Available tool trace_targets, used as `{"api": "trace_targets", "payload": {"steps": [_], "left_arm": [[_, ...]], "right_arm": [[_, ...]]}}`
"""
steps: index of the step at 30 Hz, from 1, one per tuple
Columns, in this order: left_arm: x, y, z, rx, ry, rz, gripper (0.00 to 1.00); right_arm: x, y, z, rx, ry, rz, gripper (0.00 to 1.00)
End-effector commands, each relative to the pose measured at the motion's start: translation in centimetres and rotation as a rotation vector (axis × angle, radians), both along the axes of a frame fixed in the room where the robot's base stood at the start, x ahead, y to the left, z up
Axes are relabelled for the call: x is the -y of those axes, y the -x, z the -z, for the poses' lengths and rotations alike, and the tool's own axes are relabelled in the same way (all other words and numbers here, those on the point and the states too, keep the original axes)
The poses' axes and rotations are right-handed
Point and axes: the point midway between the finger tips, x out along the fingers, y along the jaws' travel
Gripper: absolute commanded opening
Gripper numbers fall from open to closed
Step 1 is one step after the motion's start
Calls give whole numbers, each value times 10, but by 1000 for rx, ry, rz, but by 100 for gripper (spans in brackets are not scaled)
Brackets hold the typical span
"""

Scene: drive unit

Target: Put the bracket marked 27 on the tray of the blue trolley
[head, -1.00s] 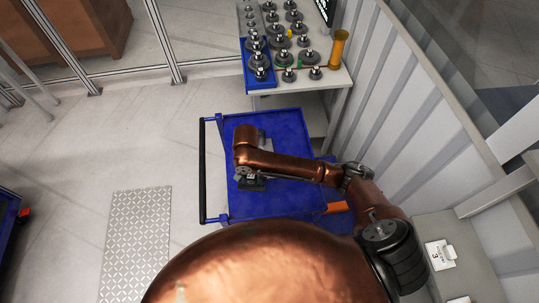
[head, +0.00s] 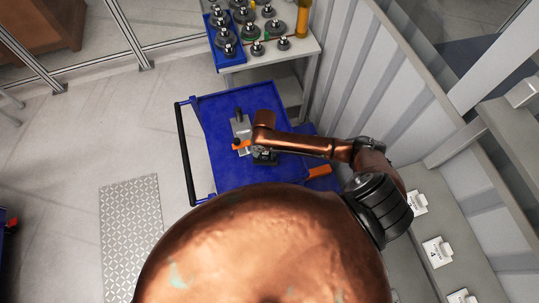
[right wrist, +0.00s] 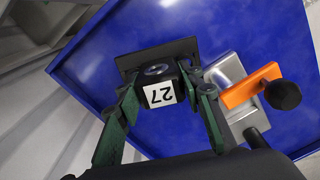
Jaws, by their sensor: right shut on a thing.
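The bracket marked 27 (right wrist: 160,94) is a dark part with a flat black plate and a white label reading 27, upside down in the right wrist view. My right gripper (right wrist: 168,100) has its green fingers on either side of it and is shut on it. In the head view the right gripper (head: 263,156) is over the blue trolley's tray (head: 219,165), with the bracket mostly hidden below the arm. I cannot tell whether the plate touches the tray. My left gripper is not in view.
A grey metal part (head: 240,127) with an orange piece lies on the tray beside the gripper; it also shows in the right wrist view (right wrist: 228,73). A black handle (head: 187,155) edges the trolley's left. A table with several metal parts (head: 257,48) stands behind; a ribbed wall is right.

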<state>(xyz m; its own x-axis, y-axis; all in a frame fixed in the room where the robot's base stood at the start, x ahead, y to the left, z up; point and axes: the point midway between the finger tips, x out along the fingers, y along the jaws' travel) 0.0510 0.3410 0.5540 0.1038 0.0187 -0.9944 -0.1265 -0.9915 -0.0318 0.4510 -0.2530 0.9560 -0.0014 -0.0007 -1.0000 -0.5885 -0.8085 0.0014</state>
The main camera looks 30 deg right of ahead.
Motion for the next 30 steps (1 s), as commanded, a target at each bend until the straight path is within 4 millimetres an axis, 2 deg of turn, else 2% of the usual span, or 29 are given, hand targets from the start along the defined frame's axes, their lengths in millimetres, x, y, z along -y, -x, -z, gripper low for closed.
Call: {"api": "trace_targets", "payload": {"steps": [11, 15, 18, 29, 30], "left_arm": [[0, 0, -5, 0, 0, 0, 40], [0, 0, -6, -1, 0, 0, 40], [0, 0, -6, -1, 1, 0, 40], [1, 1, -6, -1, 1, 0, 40], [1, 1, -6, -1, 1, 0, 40]], "right_arm": [[25, -4, 27, 2, 2, 1, 0], [23, -4, 47, 1, 0, 0, 0], [23, -4, 55, 4, -1, 0, 0], [23, -4, 58, 4, -1, -1, 0], [23, -3, 59, 2, 0, -1, 36]]}}
